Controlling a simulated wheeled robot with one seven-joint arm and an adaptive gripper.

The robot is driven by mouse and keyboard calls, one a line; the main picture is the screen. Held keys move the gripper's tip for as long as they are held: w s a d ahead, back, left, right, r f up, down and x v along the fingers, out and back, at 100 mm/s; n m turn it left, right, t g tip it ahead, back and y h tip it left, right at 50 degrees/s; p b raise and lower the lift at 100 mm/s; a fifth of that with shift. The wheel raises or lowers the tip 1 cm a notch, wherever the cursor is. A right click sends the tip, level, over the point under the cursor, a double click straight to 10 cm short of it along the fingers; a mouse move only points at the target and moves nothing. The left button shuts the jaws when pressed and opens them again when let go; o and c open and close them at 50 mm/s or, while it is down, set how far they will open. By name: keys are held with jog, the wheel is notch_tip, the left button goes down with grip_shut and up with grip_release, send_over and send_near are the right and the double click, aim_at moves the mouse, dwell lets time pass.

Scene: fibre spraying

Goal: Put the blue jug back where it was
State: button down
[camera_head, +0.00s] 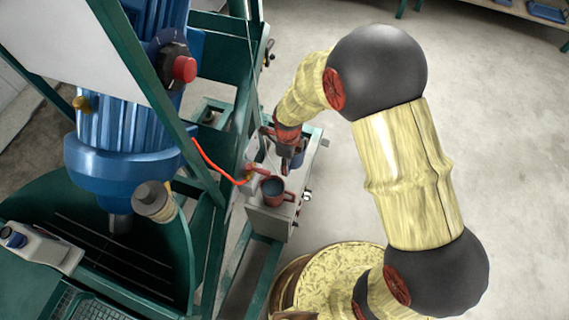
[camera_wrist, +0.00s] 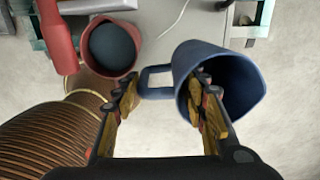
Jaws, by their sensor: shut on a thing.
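The blue jug (camera_wrist: 195,62) is in the wrist view, its open mouth facing the camera and its handle pointing left. My gripper (camera_wrist: 168,102) is shut on it: the right finger reaches inside the mouth, the left finger is outside by the handle, and the handle and near wall lie between them. In the head view the blue jug (camera_head: 297,159) is mostly hidden by my gripper (camera_head: 287,150), at the far end of the grey metal stand. I cannot tell whether its base touches the stand.
A red jug with dark contents (camera_head: 272,190) stands on the grey stand (camera_head: 266,222), left of the blue jug in the wrist view (camera_wrist: 112,48). An orange hose (camera_head: 210,163) runs to the stand. A green frame (camera_head: 215,210) and blue motor (camera_head: 125,125) stand left.

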jog(key=w+f, duration=0.1)
jog(key=f, duration=0.1)
jog(key=w+a+f+b, duration=0.1)
jog(key=w, duration=0.1)
jog(key=w+f, duration=0.1)
jog(key=f, duration=0.1)
jog(key=shift+w+a+f+b, duration=0.15)
jog(key=shift+w+f+b, duration=0.3)
jog(key=shift+f+b, duration=0.6)
jog(key=shift+f, duration=0.9)
jog(key=shift+f, duration=0.2)
jog(key=c, duration=1.1)
grip_release()
jog(key=shift+c, duration=0.2)
jog(key=shift+o, duration=0.6)
notch_tip(320, 180, up, 12)
jog(key=p, duration=0.3)
jog(key=shift+r+p, duration=0.25)
jog(key=shift+p, duration=0.05)
